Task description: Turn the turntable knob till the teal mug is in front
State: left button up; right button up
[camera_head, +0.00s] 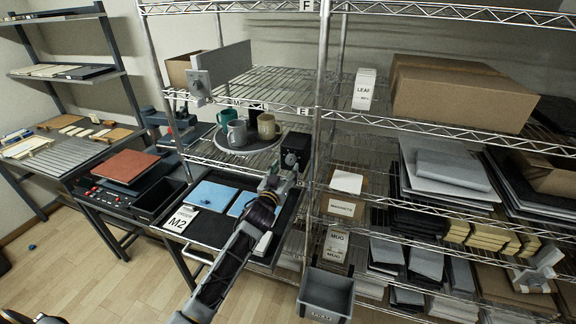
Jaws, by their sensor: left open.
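The teal mug (227,116) stands at the back left of the round grey turntable (250,147) on the wire shelf. A grey mug (237,133) stands in front of it and hides part of it. A beige mug (267,126) stands at the right of the turntable. A black box (296,147) is right of the turntable, with what looks like the round knob (290,159) on its front. My left gripper (281,177) is open just below and in front of the knob; I cannot tell whether it touches.
Shelf posts and wire edges surround the turntable. Below it, a black tray (210,228) holds blue sheets (213,195). A grey bin (326,293) is low at the right. A press table with a red-brown pad (126,166) stands at left.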

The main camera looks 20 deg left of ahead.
aim_at(290, 162)
pick_arm(q)
jog(key=shift+w, duration=1.75)
jog(key=c, duration=1)
jog(key=shift+c, duration=0.2)
